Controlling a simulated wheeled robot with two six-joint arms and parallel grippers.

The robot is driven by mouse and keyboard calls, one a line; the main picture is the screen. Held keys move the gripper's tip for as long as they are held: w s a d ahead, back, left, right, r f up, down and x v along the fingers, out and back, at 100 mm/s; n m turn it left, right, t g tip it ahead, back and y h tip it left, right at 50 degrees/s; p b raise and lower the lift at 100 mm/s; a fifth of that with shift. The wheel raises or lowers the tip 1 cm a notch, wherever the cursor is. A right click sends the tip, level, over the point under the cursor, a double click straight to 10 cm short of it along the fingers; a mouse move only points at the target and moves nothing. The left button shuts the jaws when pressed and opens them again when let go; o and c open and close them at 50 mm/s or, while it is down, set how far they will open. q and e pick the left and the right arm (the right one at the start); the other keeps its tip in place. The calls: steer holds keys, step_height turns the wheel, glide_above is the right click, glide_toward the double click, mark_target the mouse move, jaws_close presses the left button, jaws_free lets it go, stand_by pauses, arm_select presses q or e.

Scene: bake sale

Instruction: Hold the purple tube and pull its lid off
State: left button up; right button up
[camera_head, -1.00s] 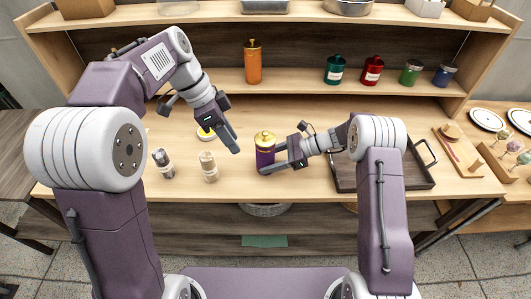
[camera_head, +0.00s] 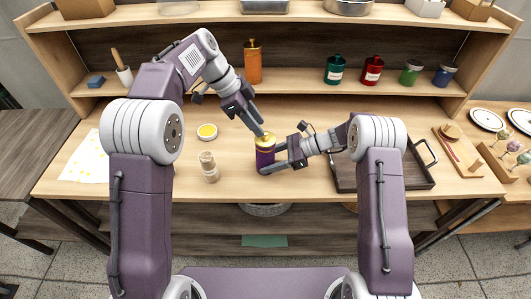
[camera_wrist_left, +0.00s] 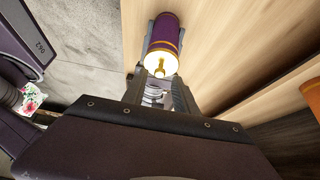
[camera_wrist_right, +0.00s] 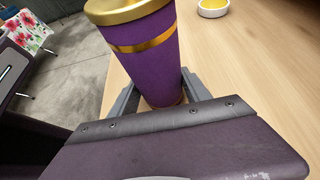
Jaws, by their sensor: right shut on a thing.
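The purple tube (camera_head: 265,157) stands upright on the table with its gold lid (camera_head: 265,138) on top. It also shows in the right wrist view (camera_wrist_right: 146,55) with a gold band below the lid. My right gripper (camera_head: 267,164) is shut on the tube's lower body from the right. My left gripper (camera_head: 258,127) is open just above the lid, tilted down from the upper left. In the left wrist view the gold lid (camera_wrist_left: 161,61) and its knob lie just beyond and between the open fingers (camera_wrist_left: 165,82); whether they touch it cannot be told.
A spice shaker (camera_head: 208,167) stands left of the tube, and a small yellow bowl (camera_head: 207,131) lies behind it. A dark tray (camera_head: 412,178) is to the right. An orange canister (camera_head: 252,62) stands on the shelf behind my left gripper.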

arm_select(q)
steer(key=shift+x, duration=1.75)
jaws_close()
steer(key=shift+r, duration=0.1)
steer(key=shift+r, duration=3)
arm_select(e)
steer(key=o, duration=1.1)
steer(key=shift+c, duration=0.2)
